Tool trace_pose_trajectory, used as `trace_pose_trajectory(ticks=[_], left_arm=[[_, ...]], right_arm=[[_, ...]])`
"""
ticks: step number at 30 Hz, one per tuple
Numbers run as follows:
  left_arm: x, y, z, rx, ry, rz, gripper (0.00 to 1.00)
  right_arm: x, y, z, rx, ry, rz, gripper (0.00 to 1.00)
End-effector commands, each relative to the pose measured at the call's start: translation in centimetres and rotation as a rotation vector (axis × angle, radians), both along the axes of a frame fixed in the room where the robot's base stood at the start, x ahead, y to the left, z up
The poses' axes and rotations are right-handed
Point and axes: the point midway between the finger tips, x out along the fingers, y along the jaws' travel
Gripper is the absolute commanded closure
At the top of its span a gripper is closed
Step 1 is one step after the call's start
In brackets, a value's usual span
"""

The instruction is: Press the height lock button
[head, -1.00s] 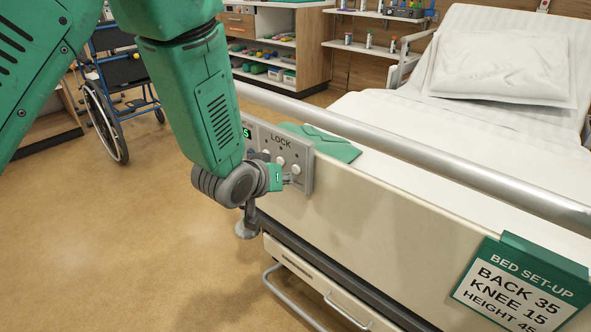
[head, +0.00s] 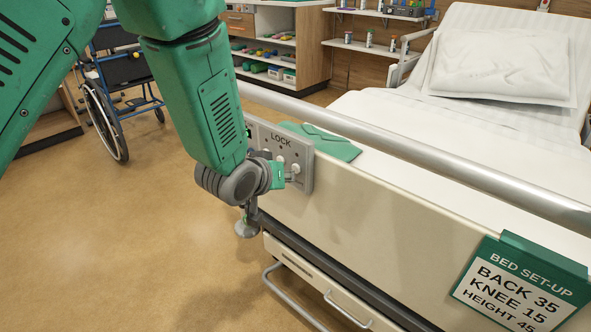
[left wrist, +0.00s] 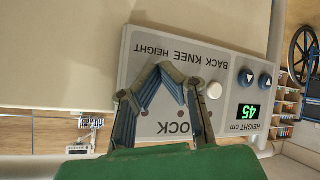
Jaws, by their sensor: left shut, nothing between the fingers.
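The grey control panel (head: 305,160), lettered LOCK, is on the side of the bed. In the left wrist view the panel (left wrist: 245,72) appears upside down, with BACK, KNEE and HEIGHT labels and a green display (left wrist: 249,111) reading 45. The white round button under BACK (left wrist: 214,90) is clear; the KNEE and HEIGHT buttons are hidden behind my fingers there. My left gripper (left wrist: 172,70) is shut and empty, its tips in front of the panel near the KNEE and HEIGHT labels. In the head view the left gripper (head: 291,178) is at the panel's lower right; contact cannot be told.
Two dark arrow buttons (left wrist: 265,80) sit beside the display. A card (head: 520,285) reads BACK 35, KNEE 15, HEIGHT 45. A wheelchair (head: 125,75) stands at left; the floor between is clear.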

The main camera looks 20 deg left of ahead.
Motion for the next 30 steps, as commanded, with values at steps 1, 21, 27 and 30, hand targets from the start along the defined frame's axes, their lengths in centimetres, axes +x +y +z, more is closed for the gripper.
trace_pose_trajectory(ticks=[1,21,27,30], left_arm=[[0.00,0.00,0.00,0.000,0.000,0.000,1.00],[0.54,-0.22,0.21,-0.001,0.001,0.000,1.00],[0.69,-0.30,0.13,0.000,0.001,0.000,1.00],[0.69,-0.30,0.13,0.000,0.001,0.000,1.00]], right_arm=[[0.00,0.00,0.00,0.000,0.000,0.000,0.60],[0.00,0.00,0.60,0.000,0.000,0.000,0.60],[0.00,-0.01,0.62,0.000,0.000,0.000,0.60],[0.00,0.00,0.61,0.000,0.000,0.000,0.60]])
